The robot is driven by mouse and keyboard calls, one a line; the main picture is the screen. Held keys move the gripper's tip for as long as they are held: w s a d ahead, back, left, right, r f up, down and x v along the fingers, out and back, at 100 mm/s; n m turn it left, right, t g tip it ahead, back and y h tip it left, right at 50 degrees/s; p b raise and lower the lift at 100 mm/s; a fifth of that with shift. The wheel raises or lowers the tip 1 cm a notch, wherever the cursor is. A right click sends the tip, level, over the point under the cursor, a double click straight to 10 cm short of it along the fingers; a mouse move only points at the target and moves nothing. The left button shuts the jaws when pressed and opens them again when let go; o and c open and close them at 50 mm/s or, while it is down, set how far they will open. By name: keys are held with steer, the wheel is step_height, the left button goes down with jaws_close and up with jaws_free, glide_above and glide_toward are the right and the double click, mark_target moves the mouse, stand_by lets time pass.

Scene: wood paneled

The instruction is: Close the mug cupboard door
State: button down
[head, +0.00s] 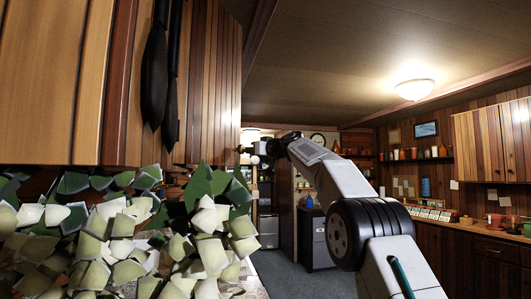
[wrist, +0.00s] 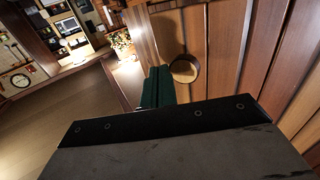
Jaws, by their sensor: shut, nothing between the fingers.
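A striped wooden cupboard panel (head: 208,85) fills the upper left of the head view. Its far edge is close to my gripper (head: 256,157), which reaches out past it at mid-picture. In the wrist view the green fingers of my gripper (wrist: 158,80) are together with nothing between them. Just beyond them is vertical-plank wood (wrist: 220,45) with a round, dark-centred ring (wrist: 185,69), perhaps a handle. I cannot tell whether the fingers touch the wood. I cannot tell how far the door stands open; no mugs show inside a cupboard.
A leafy green and cream plant (head: 120,240) fills the lower left. Black utensils (head: 155,70) hang on the left cupboard front. Another wall cupboard (head: 495,140) hangs at right above a counter (head: 470,234). Grey floor (head: 290,280) lies clear at lower middle.

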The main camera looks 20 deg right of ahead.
mark_target(243, 151)
steer(key=shift+w+a, duration=1.35)
steer(key=shift+w, duration=0.25)
steer(key=s+d, duration=0.8)
steer(key=d, duration=0.3)
steer(key=shift+s, duration=0.2)
